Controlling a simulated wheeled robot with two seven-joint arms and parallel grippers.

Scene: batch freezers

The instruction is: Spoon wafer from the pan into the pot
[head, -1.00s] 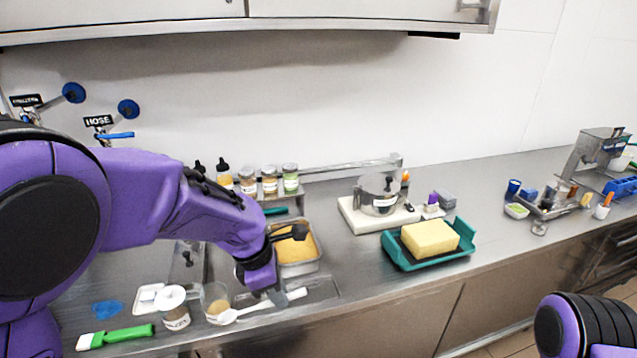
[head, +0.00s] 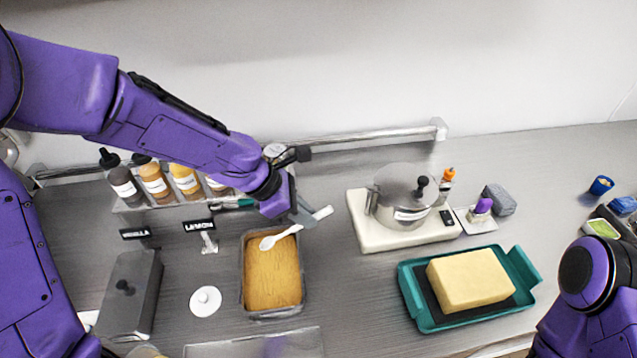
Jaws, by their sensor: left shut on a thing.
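My left gripper (head: 301,212) is shut on the handle of a white spoon (head: 290,232). The spoon's bowl is over the far part of the metal pan (head: 302,297), which is filled with tan wafer crumbs (head: 272,275). I cannot tell whether the bowl touches the wafer, and it looks empty. The lidded metal pot (head: 401,202) stands on a white scale to the right, with a label on its front and a black knob on its lid. My right arm is at the lower right; its gripper is out of view.
A white scale (head: 373,236) carries the pot. A teal tray (head: 421,318) holds a yellow block (head: 470,280). Labelled bottles (head: 155,183) stand on a rack at the back left. A grey lidded container (head: 130,295) is left of the pan. Bare counter lies between pan and teal tray.

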